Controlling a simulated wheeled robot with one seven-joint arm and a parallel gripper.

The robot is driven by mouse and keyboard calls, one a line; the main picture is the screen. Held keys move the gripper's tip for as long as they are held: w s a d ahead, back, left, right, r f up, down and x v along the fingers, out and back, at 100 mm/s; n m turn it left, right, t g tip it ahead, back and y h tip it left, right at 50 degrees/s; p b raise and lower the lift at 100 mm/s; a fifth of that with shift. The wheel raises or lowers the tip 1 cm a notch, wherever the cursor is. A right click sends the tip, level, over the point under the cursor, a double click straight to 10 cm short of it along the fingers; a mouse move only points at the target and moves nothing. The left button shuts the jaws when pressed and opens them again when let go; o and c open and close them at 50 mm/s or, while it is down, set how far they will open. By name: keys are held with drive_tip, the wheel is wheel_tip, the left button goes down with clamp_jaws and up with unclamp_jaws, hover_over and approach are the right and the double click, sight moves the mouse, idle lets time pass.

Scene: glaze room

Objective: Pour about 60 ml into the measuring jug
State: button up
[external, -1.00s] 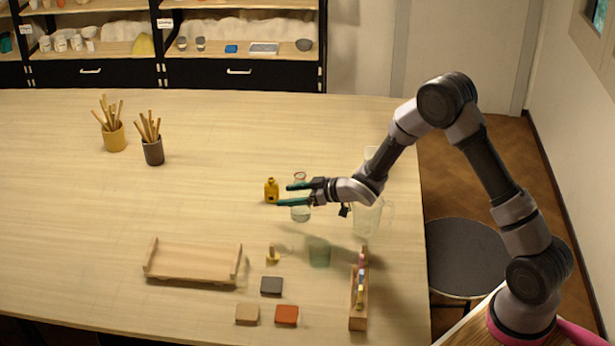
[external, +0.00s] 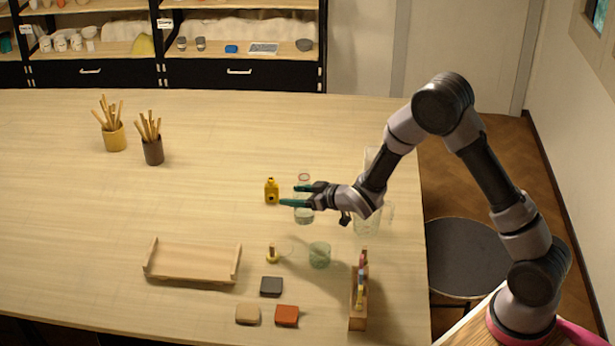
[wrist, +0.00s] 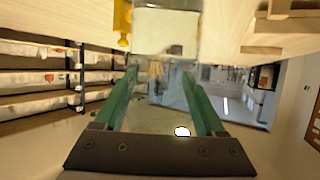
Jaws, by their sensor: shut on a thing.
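My gripper (external: 297,195) reaches left over the table with its teal fingers shut on a clear glass bottle (external: 304,213). The bottle looks upright, with a faint liquid tint low down; whether its base touches the table is unclear. In the wrist view the clear bottle (wrist: 165,55) lies between the green fingers (wrist: 162,100). A clear jug with a handle (external: 368,224), apparently the measuring jug, stands right of the bottle, partly hidden behind my forearm. Its markings and fill level cannot be read.
A yellow bottle (external: 271,191) stands just left of my fingertips. A greenish glass (external: 319,256), a small brass-coloured object (external: 272,254), a wooden rack (external: 358,318) and several tiles (external: 271,286) are nearer. A wooden tray (external: 190,265) is front left. The table's left middle is clear.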

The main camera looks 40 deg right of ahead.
drive_tip(key=s+m+h, duration=0.1)
drive_tip(key=s+d+f+h, duration=0.1)
drive_tip(key=s+f+m+h, duration=0.1)
drive_tip(key=shift+s+d+m, duration=0.25)
drive_tip(key=shift+d+m, duration=0.05)
drive_tip(key=shift+d, duration=0.1)
drive_tip(key=s+d+m+h, duration=0.3)
drive_tip(key=s+d+h, duration=0.1)
drive_tip(key=s+d, duration=0.1)
drive_tip(key=shift+s+f+m, duration=0.2)
drive_tip(key=shift+f+m, duration=0.1)
drive_tip(key=shift+m, duration=0.3)
